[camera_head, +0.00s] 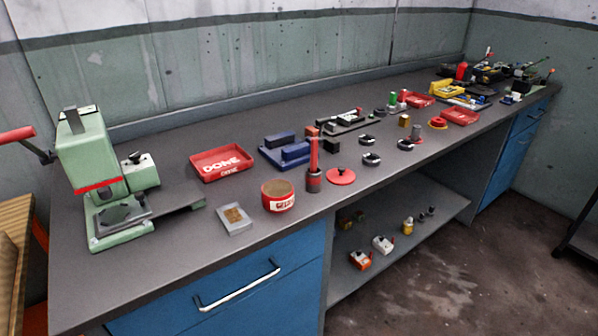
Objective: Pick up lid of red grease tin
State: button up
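The red grease tin (279,203) stands near the front edge of the workbench, with a white label on its side. Its top is open and shows a brown inside. A flat red round lid (341,177) with a small raised knob lies on the bench to the right of the tin, apart from it. A dark cylinder with a red upright handle (314,178) stands between the tin and the lid, close to the lid's left side. My gripper is not in view.
A red tray marked DONE (221,164) and a blue fixture (285,150) sit behind the tin. A grey tray (235,221) lies left of it. A green press (95,175) stands at the left. Small black-ringed parts (370,159) lie right of the lid. Bench front is clear.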

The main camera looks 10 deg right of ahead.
aim_at(341, 176)
jog(key=l+u, duration=0.45)
jog(key=i+l+u, duration=0.1)
jog(key=l+u, duration=0.2)
jog(key=u, duration=0.15)
jog(key=l+u, duration=0.2)
jog(key=l, duration=0.3)
jog(key=k+l+u, duration=0.2)
jog(key=l, duration=0.25)
jog(key=k+l, duration=0.1)
jog(key=l, duration=0.9)
jog(key=k+l, duration=0.15)
jog(key=l, duration=0.35)
jog(key=i, duration=0.5)
jog(key=u, duration=0.05)
